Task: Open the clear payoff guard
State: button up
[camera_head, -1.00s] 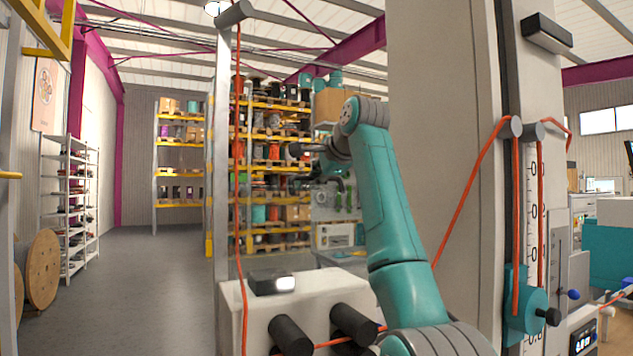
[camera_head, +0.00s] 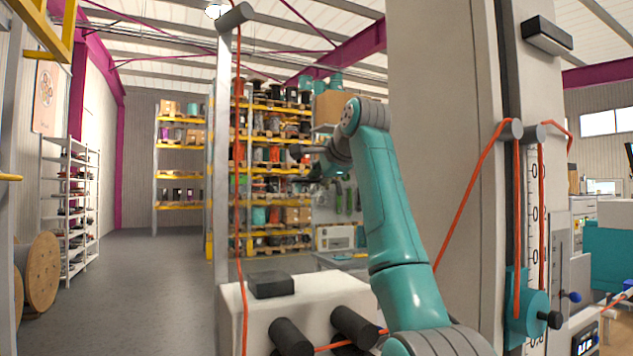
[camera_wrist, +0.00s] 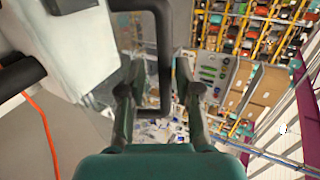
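A dark U-shaped handle (camera_wrist: 164,75) stands between my gripper's two fingers in the wrist view; its bar runs lengthwise between them, with a visible gap to the right finger. I take it for the guard's handle. The guard's clear pane cannot be made out surely in either view. My gripper (camera_wrist: 158,80) is open around the handle, and contact cannot be told. In the head view my gripper (camera_head: 312,169) is small and dark at the end of the teal arm, in front of the shelves, and its fingers are unclear.
A pale machine body (camera_head: 262,310) with black rollers (camera_head: 352,326) stands low in front. An orange cable (camera_head: 242,200) runs down the grey post (camera_head: 223,150). A tall grey column (camera_head: 440,110) stands right of my arm. Open floor (camera_head: 140,280) lies left.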

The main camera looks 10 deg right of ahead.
jog(key=v, duration=1.2)
